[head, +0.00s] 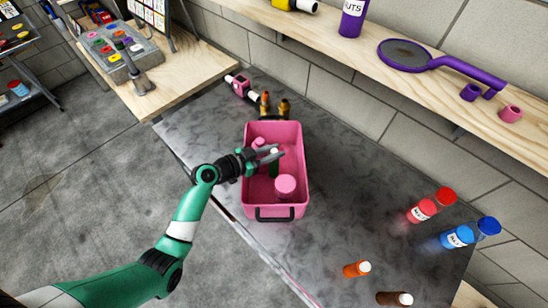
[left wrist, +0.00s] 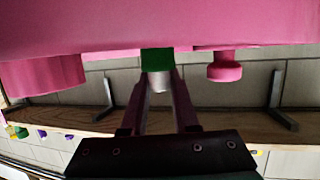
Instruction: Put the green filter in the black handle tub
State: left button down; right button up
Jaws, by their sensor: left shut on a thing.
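The pink tub (head: 300,170) with a black handle (head: 275,213) on its front side stands on the dark bench. My left gripper (head: 279,154) reaches over the tub from the left and is shut on the white end of the green filter (head: 274,169). In the left wrist view the green filter (left wrist: 158,60) shows between the fingers (left wrist: 159,100), against the pink tub surface (left wrist: 160,25). The filter is inside the tub's outline; I cannot tell whether it touches the floor. My right gripper is not in view.
A large pink filter (head: 286,185) and a smaller pink one (head: 258,143) are in the tub. Brass fittings (head: 284,107) stand behind it. Bare bench lies between.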

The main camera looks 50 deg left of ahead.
aim_at(274, 163)
pick_arm(q)
jog(key=shift+f+b, duration=0.35)
jog(key=shift+f, duration=1.15)
jog(key=shift+f, duration=0.15)
jog(key=c, duration=0.9)
grip_release()
jog(key=shift+c, duration=0.2)
